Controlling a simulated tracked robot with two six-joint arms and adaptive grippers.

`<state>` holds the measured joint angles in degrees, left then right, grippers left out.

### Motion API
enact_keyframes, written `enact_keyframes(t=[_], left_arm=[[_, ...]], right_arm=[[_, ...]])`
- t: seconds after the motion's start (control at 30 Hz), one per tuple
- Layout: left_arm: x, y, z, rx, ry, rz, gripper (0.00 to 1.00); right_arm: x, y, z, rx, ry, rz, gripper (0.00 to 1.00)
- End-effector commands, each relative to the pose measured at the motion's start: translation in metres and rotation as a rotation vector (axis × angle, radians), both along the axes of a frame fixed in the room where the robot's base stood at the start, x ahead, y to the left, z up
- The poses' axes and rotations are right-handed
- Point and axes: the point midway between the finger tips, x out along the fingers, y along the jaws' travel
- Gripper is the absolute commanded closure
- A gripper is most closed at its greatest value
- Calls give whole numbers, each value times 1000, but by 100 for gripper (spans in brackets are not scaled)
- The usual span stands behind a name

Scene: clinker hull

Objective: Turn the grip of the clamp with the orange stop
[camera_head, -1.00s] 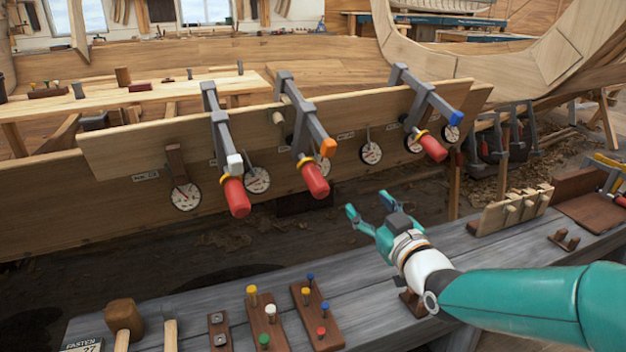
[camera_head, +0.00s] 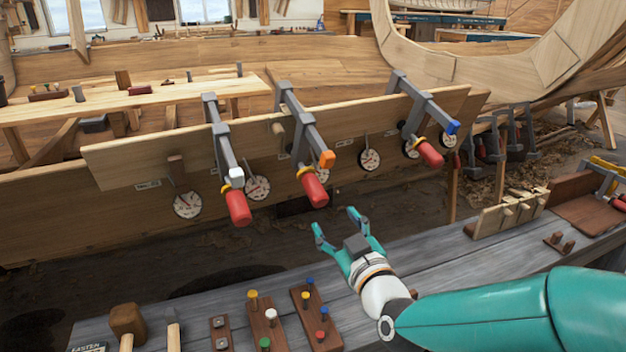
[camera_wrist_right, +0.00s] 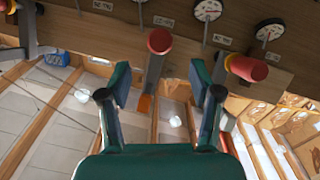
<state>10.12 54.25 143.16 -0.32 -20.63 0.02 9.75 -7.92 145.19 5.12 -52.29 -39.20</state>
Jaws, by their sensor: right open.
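The clamp with the orange stop (camera_head: 327,159) is the middle of three on the plank. Its red grip (camera_head: 315,190) hangs at the near end, below the stop. My right gripper (camera_head: 336,224) is open and empty, a little below and right of that grip and apart from it. In the right wrist view the red grip (camera_wrist_right: 160,41) shows ahead, between and beyond my open fingers (camera_wrist_right: 160,78), and the orange stop (camera_wrist_right: 145,103) shows below it. My left gripper is not in view.
The white-stop clamp's red grip (camera_head: 238,208) hangs to the left, and the blue-stop clamp's red grip (camera_head: 430,153) to the right. Round dials (camera_head: 257,187) sit along the plank (camera_head: 120,168). The grey bench (camera_head: 440,262) below carries a mallet (camera_head: 128,320) and peg blocks (camera_head: 322,330).

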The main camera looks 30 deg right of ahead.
Motion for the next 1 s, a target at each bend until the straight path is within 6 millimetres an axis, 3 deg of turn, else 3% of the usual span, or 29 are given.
enact_keyframes(t=[0.03,0.3,0.37,0.7,1.0], left_arm=[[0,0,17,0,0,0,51],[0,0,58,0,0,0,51],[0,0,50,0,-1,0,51],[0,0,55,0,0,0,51],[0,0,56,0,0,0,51]], right_arm=[[4,-1,6,0,8,-1,36],[18,-4,6,8,4,5,36],[34,-9,0,6,-3,5,36],[101,-25,0,6,-3,5,36],[125,-32,0,6,-3,5,36]])
